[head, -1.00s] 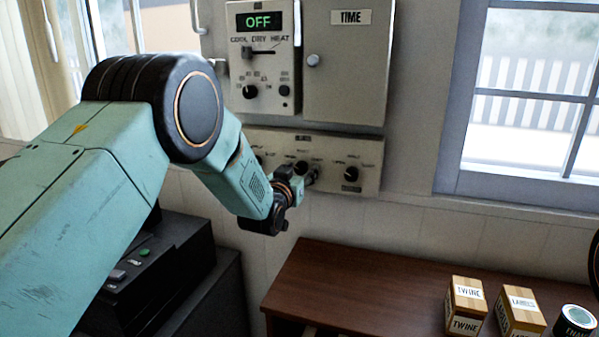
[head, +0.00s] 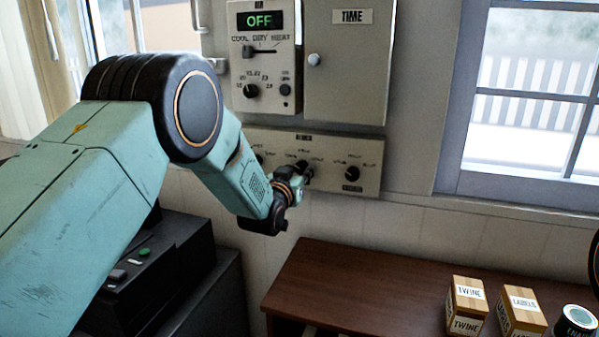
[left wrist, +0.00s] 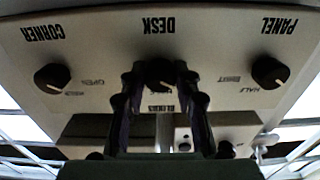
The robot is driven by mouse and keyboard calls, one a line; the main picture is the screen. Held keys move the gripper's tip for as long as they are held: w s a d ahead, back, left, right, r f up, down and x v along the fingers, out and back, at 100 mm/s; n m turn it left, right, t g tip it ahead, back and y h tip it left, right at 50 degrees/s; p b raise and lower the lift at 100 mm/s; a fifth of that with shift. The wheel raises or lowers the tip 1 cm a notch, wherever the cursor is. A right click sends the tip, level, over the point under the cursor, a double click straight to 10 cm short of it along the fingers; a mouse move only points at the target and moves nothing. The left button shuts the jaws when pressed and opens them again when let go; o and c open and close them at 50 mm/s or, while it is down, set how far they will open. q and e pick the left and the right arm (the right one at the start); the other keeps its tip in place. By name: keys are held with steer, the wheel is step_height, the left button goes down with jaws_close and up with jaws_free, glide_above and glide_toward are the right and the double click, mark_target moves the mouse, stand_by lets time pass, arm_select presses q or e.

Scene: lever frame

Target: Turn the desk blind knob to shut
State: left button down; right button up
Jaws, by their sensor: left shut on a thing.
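The blind panel (head: 330,181) is a beige plate on the wall with three black knobs in a row. The desk knob (left wrist: 160,74) is the middle one, under the upside-down word DESK in the left wrist view. My left gripper (left wrist: 158,82) has a dark finger on each side of this knob and is shut on it. In the head view my left gripper (head: 302,173) reaches the middle of the panel and partly hides the desk knob. I cannot read where the knob points.
The corner knob (left wrist: 52,78) and panel knob (left wrist: 270,73) flank the desk knob. Above hang a control box reading OFF (head: 263,100) and a TIME cabinet (head: 345,75). A brown desk (head: 350,280) below holds twine and labels boxes and a can.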

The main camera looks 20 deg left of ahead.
arm_select(q)
steer(key=shift+m, duration=0.5)
steer(key=m+b, duration=0.1)
steer(key=m, duration=0.2)
steer(key=shift+b, duration=0.3)
steer(key=m+b, duration=0.1)
steer(key=m, duration=0.2)
steer(key=shift+m, duration=0.3)
steer(key=m+b, duration=0.1)
steer(key=m, duration=0.2)
steer(key=shift+a+r+m, duration=0.1)
steer(key=shift+m, duration=0.2)
steer(key=m+b, duration=0.1)
steer(key=m, duration=0.2)
steer(key=shift+m, duration=0.3)
steer(key=m+b, duration=0.1)
steer(key=m, duration=0.3)
steer(key=shift+m, duration=0.3)
steer(key=shift+r+m+b, duration=0.1)
steer(key=shift+m+b, duration=0.4)
steer(key=shift+m, duration=1.7)
